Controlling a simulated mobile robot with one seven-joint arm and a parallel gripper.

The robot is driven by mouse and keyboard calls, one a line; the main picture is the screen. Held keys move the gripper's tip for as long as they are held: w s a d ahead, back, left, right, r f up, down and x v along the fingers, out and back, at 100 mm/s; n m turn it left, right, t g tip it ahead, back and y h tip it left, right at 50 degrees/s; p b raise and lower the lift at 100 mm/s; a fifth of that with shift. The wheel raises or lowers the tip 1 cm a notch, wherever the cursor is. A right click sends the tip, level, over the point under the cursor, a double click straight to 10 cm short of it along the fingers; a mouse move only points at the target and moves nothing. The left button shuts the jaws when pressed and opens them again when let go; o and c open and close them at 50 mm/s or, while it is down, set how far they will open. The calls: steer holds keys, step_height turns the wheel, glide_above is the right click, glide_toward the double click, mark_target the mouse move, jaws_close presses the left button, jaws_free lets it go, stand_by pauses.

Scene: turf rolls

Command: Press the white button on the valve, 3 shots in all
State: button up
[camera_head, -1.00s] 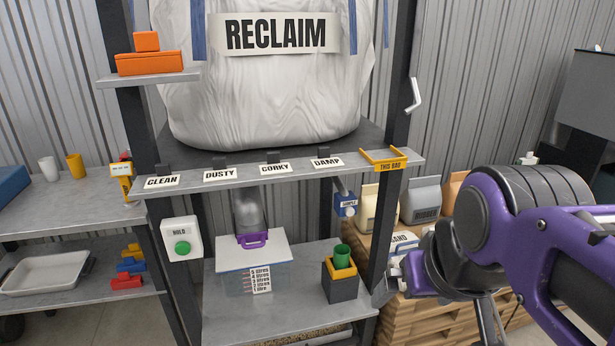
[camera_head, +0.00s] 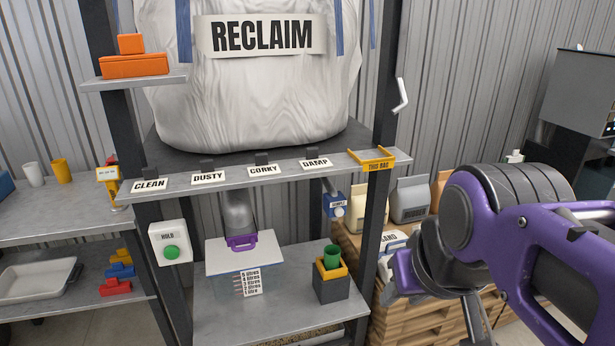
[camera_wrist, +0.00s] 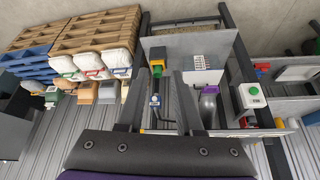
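In the head view my purple arm is to the right of the valve, and the fingertips are hard to make out.
A green cup (camera_head: 332,256) stands in a yellow-rimmed dark box (camera_head: 331,286) below the valve. A clear litre-marked box (camera_head: 240,270) stands left of it. A green HOLD button (camera_head: 172,252) is on the left post. A dark post (camera_head: 372,235) rises between valve and arm.

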jaws_close()
stand_by(1.2)
